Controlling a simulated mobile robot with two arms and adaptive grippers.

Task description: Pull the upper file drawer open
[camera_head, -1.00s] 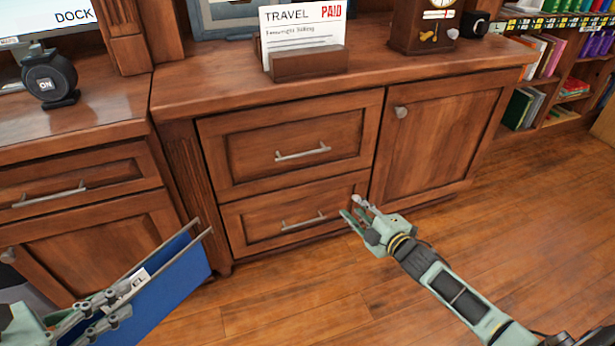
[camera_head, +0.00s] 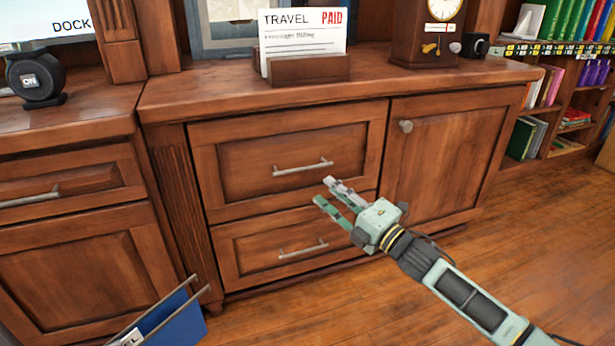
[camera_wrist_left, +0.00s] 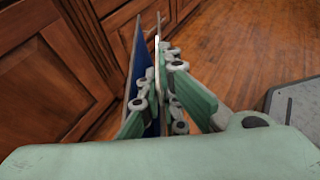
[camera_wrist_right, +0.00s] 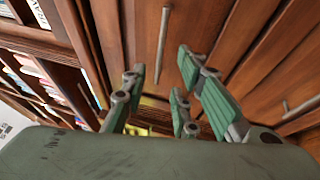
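The upper file drawer (camera_head: 250,150) is shut in the wooden cabinet, its bar handle (camera_head: 303,167) running across the front. The lower drawer (camera_head: 245,245) is shut below it. My right gripper (camera_head: 322,190) is open and empty, just below and right of the upper handle in the head view. In the right wrist view a bar handle (camera_wrist_right: 162,45) shows beyond and between the open fingers (camera_wrist_right: 163,62); no contact is visible. My left gripper (camera_wrist_left: 156,78) is shut on a blue hanging file (camera_wrist_left: 151,125); the file's metal rails and part of its label (camera_head: 132,338) show in the head view.
A card holder (camera_head: 308,70) with a "TRAVEL PAID" card and a clock (camera_head: 427,30) stand on the cabinet top. A door with a round knob (camera_head: 405,126) is right of the drawers. The wood floor (camera_head: 400,290) in front is clear.

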